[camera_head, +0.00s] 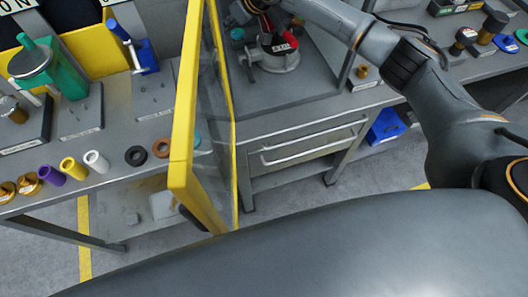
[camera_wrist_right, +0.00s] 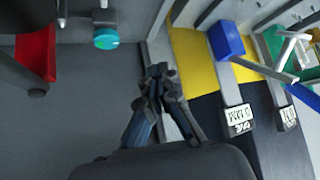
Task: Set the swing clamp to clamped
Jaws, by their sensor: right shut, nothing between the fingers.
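I cannot tell for certain which fixture is the swing clamp. My right gripper (camera_wrist_right: 157,84) is shut and empty, apart from these. In the head view it (camera_head: 240,14) is near the top edge, partly cut off. My left gripper is not in view.
A round grey base with a red part (camera_head: 278,58) is below my right arm. Coloured rings and sleeves (camera_head: 96,161) line the left bench's front. A blue bin (camera_head: 386,126) is underneath at right.

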